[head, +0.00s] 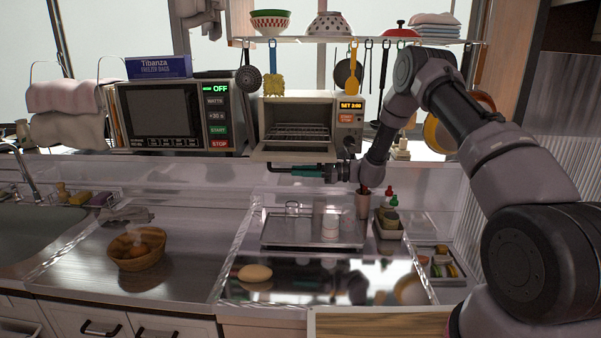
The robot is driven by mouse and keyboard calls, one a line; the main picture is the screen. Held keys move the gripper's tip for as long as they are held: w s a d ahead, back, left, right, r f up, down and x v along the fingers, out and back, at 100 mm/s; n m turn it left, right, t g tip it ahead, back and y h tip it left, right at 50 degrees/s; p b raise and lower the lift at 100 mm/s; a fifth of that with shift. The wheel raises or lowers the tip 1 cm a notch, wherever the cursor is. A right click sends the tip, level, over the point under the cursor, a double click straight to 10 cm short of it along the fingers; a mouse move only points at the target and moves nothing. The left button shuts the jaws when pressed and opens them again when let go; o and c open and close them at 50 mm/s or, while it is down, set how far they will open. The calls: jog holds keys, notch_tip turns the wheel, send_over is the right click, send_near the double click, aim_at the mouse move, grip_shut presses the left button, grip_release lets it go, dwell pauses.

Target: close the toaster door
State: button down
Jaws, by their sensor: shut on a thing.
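The toaster (349,122) is a cream toaster oven on the raised ledge at the back, with a lit orange display and a wire rack inside. Its door (262,156) is open, folded down flat toward me, so the inside shows. My gripper (272,167) reaches in from the right, just under the front edge of the door. Its green and black fingers point left. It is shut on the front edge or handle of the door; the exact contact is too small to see.
A microwave (175,115) stands left of the toaster with a blue box (158,67) on top. Utensils such as a yellow spatula (352,72) hang from the shelf above. A metal tray (272,232) with glasses sits on the counter below.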

aim_at(301, 155)
jog(key=shift+s, duration=0.1)
jog(key=shift+s+r+m, duration=0.25)
jog(key=shift+r+m, duration=0.45)
jog(key=shift+r, duration=0.15)
notch_tip(301, 155, up, 6)
jog(key=m, duration=0.4)
jog(key=shift+s+f, duration=0.15)
jog(key=shift+f, duration=0.05)
jog(key=shift+r+m, duration=0.35)
jog(key=shift+m, duration=0.05)
jog(key=shift+w+r, duration=0.25)
jog(key=shift+r, duration=0.55)
jog(key=c, duration=0.8)
grip_release()
